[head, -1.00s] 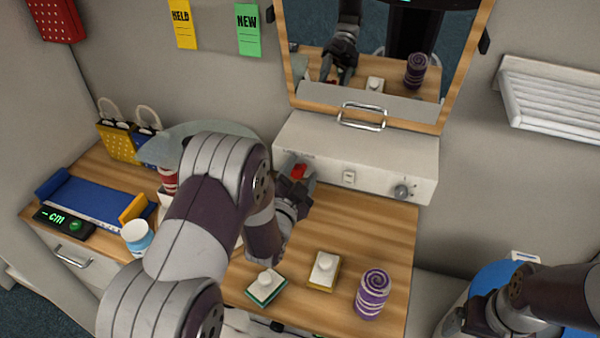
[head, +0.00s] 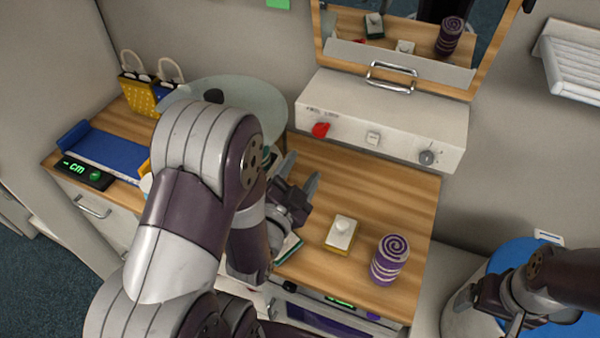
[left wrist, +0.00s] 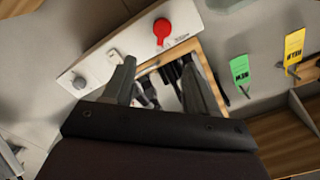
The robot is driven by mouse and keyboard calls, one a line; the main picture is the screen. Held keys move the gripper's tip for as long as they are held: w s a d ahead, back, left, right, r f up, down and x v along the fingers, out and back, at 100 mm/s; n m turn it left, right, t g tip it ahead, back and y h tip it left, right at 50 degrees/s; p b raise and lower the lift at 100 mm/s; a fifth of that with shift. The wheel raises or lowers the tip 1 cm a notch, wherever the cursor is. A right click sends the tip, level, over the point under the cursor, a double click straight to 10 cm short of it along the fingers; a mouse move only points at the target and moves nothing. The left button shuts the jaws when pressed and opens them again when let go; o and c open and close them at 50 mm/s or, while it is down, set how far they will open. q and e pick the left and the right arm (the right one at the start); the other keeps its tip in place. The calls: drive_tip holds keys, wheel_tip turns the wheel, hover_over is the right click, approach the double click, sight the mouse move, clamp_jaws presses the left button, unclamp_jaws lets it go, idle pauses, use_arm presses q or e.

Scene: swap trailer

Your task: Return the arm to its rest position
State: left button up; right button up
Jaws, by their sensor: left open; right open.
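My left arm comes in from the left over the wooden counter (head: 370,185). Its gripper (head: 300,182) is open and empty above the counter, in front of the white control panel (head: 390,120), and touches nothing that I can see. In the left wrist view the open fingers (left wrist: 155,82) frame the mirror edge, with the panel's red knob (left wrist: 163,32) beyond them. The red knob also shows in the head view (head: 321,130), clear of the gripper. My right gripper (head: 490,312) is at the lower right by a blue round surface (head: 515,258); its fingertips are partly cut off.
A white-topped yellow block (head: 341,234) and a purple spiral cylinder (head: 389,260) stand on the counter to the right of my left gripper. A green-edged block (head: 289,248) is partly hidden behind it.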

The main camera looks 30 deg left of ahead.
idle(0.4)
use_arm(q)
drive_tip(key=s+f+n+g, duration=0.1)
drive_tip(key=f+g, duration=0.2)
drive_tip(key=f, duration=0.1)
drive_tip(key=s+f+n+g, duration=0.2)
drive_tip(key=f+g, duration=0.1)
drive_tip(key=s+f+n+g, duration=0.1)
drive_tip(key=f+n+g, duration=0.1)
drive_tip(key=f+g, duration=0.2)
drive_tip(key=shift+s+f, duration=0.3)
drive_tip(key=shift+f, duration=0.05)
drive_tip(key=s+g, duration=0.1)
drive_tip(key=s+n+g, duration=0.1)
drive_tip(key=shift+s+d+f+g+h, duration=0.1)
drive_tip(key=shift+d+f+g+h, duration=0.05)
drive_tip(key=shift+g+h, duration=0.15)
drive_tip(key=s+d+r+n+g, duration=0.1)
drive_tip(key=s+d+r+g, duration=0.1)
drive_tip(key=r, duration=0.4)
drive_tip(key=shift+s+d+r+g, duration=0.2)
drive_tip(key=shift+d+g, duration=0.55)
drive_tip(key=shift+g, duration=0.25)
